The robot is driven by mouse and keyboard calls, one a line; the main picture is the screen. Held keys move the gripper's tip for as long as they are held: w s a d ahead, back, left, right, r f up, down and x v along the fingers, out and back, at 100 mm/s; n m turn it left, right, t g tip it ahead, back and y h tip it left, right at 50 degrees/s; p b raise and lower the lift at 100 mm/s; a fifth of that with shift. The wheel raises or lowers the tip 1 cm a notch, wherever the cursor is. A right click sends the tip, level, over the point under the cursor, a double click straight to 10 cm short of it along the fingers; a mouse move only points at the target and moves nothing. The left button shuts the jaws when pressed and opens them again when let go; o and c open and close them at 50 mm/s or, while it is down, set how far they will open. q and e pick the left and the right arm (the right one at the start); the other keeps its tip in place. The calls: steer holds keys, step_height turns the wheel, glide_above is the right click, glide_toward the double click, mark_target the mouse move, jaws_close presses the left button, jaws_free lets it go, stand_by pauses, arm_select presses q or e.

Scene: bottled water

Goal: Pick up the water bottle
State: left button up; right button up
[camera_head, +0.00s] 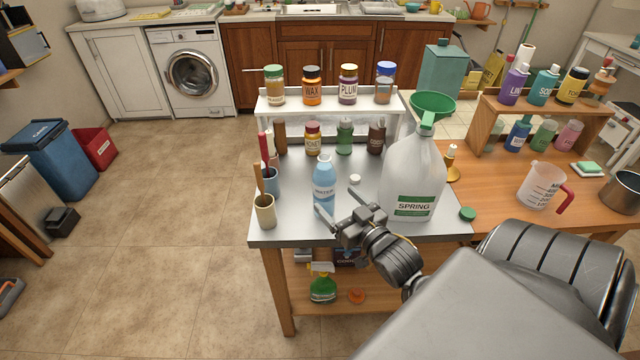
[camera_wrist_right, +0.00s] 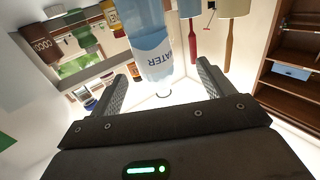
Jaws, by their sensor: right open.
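The water bottle (camera_head: 324,182) is light blue with a white label reading WATER. It stands upright near the front of the grey-topped table (camera_head: 285,225). In the right wrist view the bottle (camera_wrist_right: 148,45) shows just beyond the fingertips, roughly in line with the gap between them. My right gripper (camera_head: 339,205) is open and empty, close in front of the bottle and slightly to its right. Its two fingers also show in the right wrist view (camera_wrist_right: 165,82), spread apart. I cannot tell whether a finger touches the bottle. My left gripper is not in view.
A large SPRING jug (camera_head: 411,185) with a green funnel (camera_head: 433,104) stands close right of the gripper. Cups with brushes (camera_head: 265,211) stand left of the bottle. A white shelf (camera_head: 330,109) with several jars is behind. A small white cap (camera_head: 355,179) lies between bottle and jug.

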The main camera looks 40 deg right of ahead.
mark_target(329, 191)
steer(key=w, duration=0.2)
steer(key=shift+w+d, duration=0.3)
steer(key=shift+w, duration=0.1)
steer(key=shift+w+d+f, duration=0.1)
steer(key=shift+w, duration=0.7)
steer(key=w, duration=0.2)
steer(key=w+d+p, duration=0.1)
steer(key=w, duration=0.1)
steer(key=shift+w+d+f+p, duration=0.1)
steer(key=shift+w+f+p, duration=0.05)
steer(key=shift+w+p, duration=0.15)
steer(key=shift+w, duration=0.25)
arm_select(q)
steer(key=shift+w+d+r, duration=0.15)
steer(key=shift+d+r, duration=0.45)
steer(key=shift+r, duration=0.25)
arm_select(e)
steer(key=shift+c, duration=0.2)
steer(key=c, duration=1.3)
steer(key=shift+c, duration=0.2)
